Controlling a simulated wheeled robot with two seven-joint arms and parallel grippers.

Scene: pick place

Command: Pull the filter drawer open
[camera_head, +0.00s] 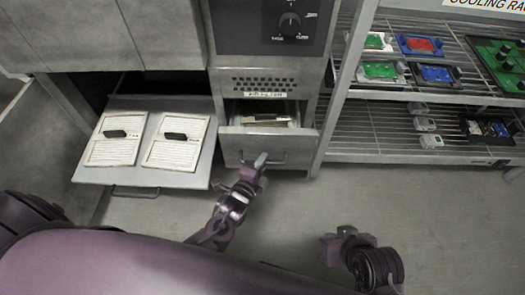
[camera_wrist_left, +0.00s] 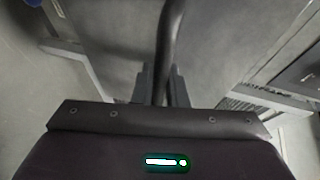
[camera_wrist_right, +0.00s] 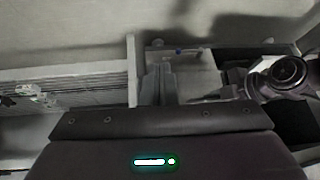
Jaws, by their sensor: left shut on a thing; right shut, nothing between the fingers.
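The filter drawer (camera_head: 268,143) is below the vent slots of the grey machine. It stands partly open, and a pale, dark-edged item (camera_head: 266,119) shows inside it. My left gripper (camera_head: 261,160) is at the drawer front and shut on the drawer handle (camera_head: 283,157). In the left wrist view the handle (camera_wrist_left: 172,40) is a dark bar running between the fingers (camera_wrist_left: 160,80). My right gripper (camera_head: 328,240) is shut and empty, low over the floor to the right. Its closed fingers (camera_wrist_right: 158,80) show in the right wrist view.
A pull-out shelf (camera_head: 143,107) at left carries two pale filter panels (camera_head: 117,150) (camera_head: 178,152) with black handles. A wire cooling rack (camera_head: 385,158) with coloured boards stands at right. The floor (camera_head: 400,200) in front is clear.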

